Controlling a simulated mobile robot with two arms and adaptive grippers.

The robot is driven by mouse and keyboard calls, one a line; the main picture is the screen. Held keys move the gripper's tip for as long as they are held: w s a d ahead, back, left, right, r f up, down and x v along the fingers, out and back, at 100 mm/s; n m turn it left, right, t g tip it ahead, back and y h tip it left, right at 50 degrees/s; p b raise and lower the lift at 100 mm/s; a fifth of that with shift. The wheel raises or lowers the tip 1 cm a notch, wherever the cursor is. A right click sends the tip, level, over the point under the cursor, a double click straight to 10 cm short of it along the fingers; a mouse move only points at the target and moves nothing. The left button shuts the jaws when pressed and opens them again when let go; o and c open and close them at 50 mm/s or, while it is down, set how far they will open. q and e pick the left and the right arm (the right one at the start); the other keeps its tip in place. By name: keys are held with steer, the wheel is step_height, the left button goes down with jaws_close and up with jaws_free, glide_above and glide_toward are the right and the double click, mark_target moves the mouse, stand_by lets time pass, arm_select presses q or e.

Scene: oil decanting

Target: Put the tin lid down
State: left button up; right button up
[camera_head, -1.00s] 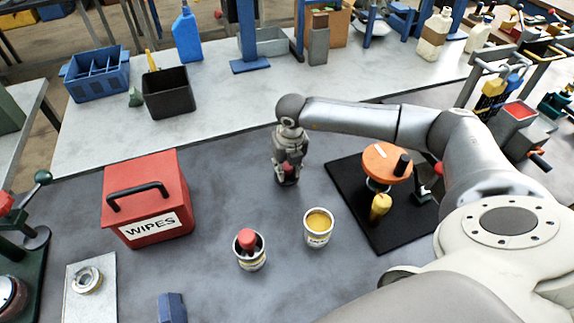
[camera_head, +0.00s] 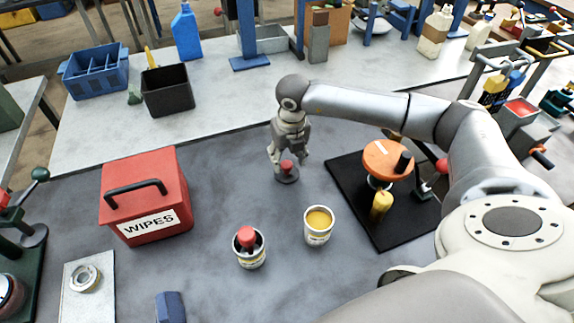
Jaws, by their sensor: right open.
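The tin lid (camera_head: 286,176) is a small dark grey disc with a red knob on top. It lies flat on the dark grey table top, behind the two tins. My right gripper (camera_head: 287,160) is open just above and around the knob, pointing down; a small gap to the knob is hard to judge. An open tin (camera_head: 318,228) with yellow content stands in front of the lid, a little to the right. A second tin (camera_head: 250,256) with a red-topped thing in it stands to its left. My left gripper is not in view.
A red wipes box (camera_head: 150,197) stands at the left. A black mat (camera_head: 345,178) with an orange-wheeled device (camera_head: 388,160) lies right of the lid. A blue block (camera_head: 170,306) is at the front edge. The table between wipes box and lid is clear.

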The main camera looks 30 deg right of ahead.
mark_target(290, 178)
step_height(290, 178, up, 8)
steer(key=s+b, duration=0.1)
steer(key=shift+s+a+b, duration=0.15)
steer(key=shift+b, duration=0.15)
stand_by(0.4)
